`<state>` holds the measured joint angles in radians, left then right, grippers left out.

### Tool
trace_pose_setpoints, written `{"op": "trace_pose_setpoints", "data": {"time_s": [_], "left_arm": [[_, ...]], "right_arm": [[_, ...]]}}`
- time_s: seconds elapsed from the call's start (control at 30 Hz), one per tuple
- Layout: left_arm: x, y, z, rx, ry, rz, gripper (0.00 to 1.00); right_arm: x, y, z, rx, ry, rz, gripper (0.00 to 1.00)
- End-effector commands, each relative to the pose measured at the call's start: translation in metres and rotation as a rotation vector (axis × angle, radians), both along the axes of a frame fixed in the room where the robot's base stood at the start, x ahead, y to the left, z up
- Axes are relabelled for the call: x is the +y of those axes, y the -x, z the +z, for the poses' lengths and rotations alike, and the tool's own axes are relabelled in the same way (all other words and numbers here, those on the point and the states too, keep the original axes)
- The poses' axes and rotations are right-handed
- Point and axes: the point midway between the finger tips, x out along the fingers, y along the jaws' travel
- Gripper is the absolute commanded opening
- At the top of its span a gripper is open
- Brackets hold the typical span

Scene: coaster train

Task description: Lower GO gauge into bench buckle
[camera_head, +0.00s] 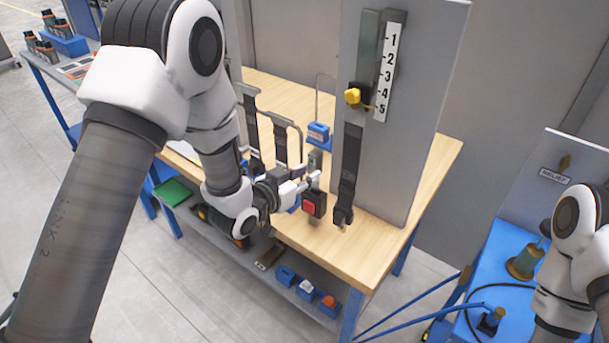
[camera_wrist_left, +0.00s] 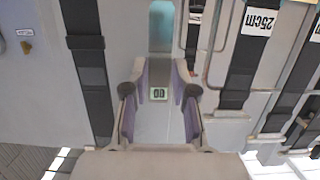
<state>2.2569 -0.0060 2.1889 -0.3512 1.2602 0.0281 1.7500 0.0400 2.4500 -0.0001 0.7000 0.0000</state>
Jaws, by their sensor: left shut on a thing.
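My left gripper (camera_head: 303,181) is shut on the GO gauge. The bench buckle (camera_head: 314,204), a black body with a red button, is just below and right of the fingertips. Whether the gauge touches it is hidden. My right gripper is out of frame.
A grey upright panel (camera_head: 398,80) with a black strap (camera_head: 347,170) and numbered scale rises behind. The wooden bench (camera_head: 370,250) is clear at front right.

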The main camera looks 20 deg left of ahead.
Motion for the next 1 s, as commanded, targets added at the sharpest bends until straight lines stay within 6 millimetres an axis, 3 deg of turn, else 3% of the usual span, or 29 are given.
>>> {"op": "trace_pose_setpoints", "data": {"time_s": [0.57, 1.0], "left_arm": [[0.0, 0.0, 0.001, -0.003, 0.0, 0.0, 0.0], [0.0, 0.0, -0.01, -0.003, 0.0, 0.0, 0.0]], "right_arm": [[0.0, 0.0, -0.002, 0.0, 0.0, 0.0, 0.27], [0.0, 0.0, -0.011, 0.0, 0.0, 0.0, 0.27]]}}
